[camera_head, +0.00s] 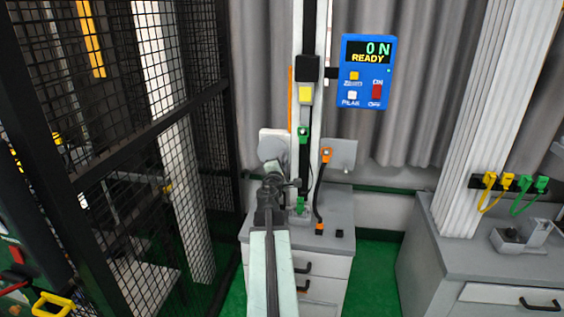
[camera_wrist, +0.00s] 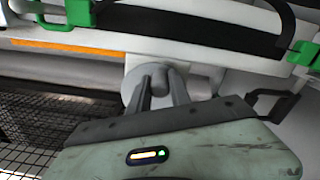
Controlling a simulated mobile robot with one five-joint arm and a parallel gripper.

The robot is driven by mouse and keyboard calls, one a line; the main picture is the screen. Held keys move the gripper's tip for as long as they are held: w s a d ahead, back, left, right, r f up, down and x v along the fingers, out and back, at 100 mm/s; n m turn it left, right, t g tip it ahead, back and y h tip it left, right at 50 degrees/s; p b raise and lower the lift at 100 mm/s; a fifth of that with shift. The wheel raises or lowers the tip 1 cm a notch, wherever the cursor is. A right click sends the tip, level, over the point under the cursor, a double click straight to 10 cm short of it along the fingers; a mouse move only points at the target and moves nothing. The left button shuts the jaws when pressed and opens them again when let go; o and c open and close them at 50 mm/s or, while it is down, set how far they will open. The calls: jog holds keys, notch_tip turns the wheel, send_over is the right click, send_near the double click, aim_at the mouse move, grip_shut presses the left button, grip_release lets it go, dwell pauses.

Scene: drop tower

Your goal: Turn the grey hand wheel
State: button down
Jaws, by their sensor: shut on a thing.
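The grey hand wheel (camera_wrist: 203,88) sits on the side of the upright test column. In the wrist view it is a round grey disc with a stubby knob (camera_wrist: 157,74). My gripper (camera_wrist: 161,80) is shut on the knob, one finger on each side of it. In the head view the wheel (camera_head: 272,147) is just beyond my gripper (camera_head: 272,177), which partly covers it. The lower part of the wheel is hidden behind my fingers and gripper body.
A blue display (camera_head: 365,72) reads "0 N" and "READY". The column (camera_head: 309,120) carries green, yellow and orange parts and stands on a grey cabinet (camera_head: 325,260). A black mesh cage (camera_head: 115,130) is at left. A hook rack (camera_head: 510,184) hangs at right.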

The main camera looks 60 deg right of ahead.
jog(key=shift+r+n, duration=0.25)
jog(key=shift+n, duration=0.35)
jog(key=c, duration=1.2)
grip_release()
